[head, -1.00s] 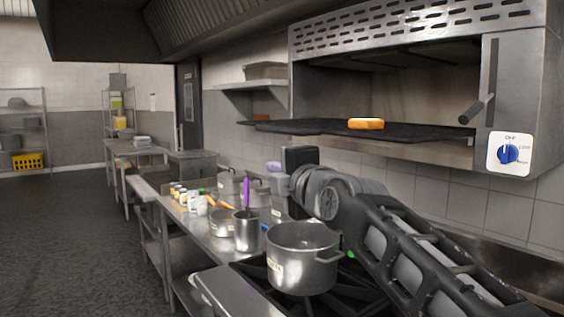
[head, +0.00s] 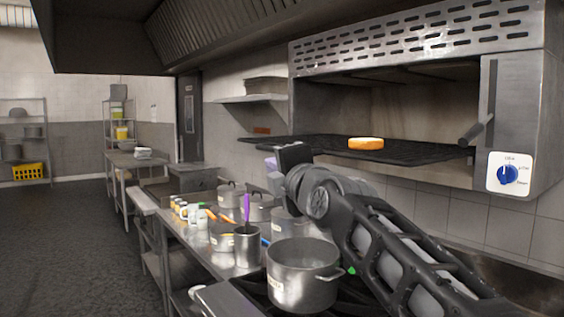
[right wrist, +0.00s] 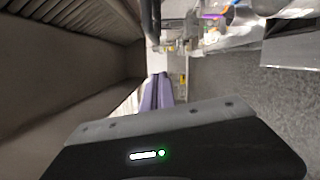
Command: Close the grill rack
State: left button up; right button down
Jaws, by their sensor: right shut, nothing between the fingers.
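The black grill rack (head: 410,153) sticks out of the open front of the metal grill (head: 545,110), with a golden piece of bread (head: 366,144) on it. My right arm rises from the lower right, its wrist just below the rack's left part. My right gripper (head: 271,163) has purple fingers, partly hidden behind the wrist. In the right wrist view the purple fingers (right wrist: 157,92) are together with nothing between them. I cannot tell whether the gripper touches the rack. My left gripper is out of view.
Below, a large steel pot (head: 300,275) stands on the stove close to my right arm. Smaller pots, a container with a purple utensil (head: 247,245) and jars line the counter. A wall shelf (head: 250,98) is behind the rack. The floor at left is clear.

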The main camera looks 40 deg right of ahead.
jog(key=w+d+r+p, duration=0.1)
jog(key=w+d, duration=0.3)
jog(key=d, duration=0.1)
jog(key=shift+w+p, duration=0.3)
jog(key=shift+d, duration=0.25)
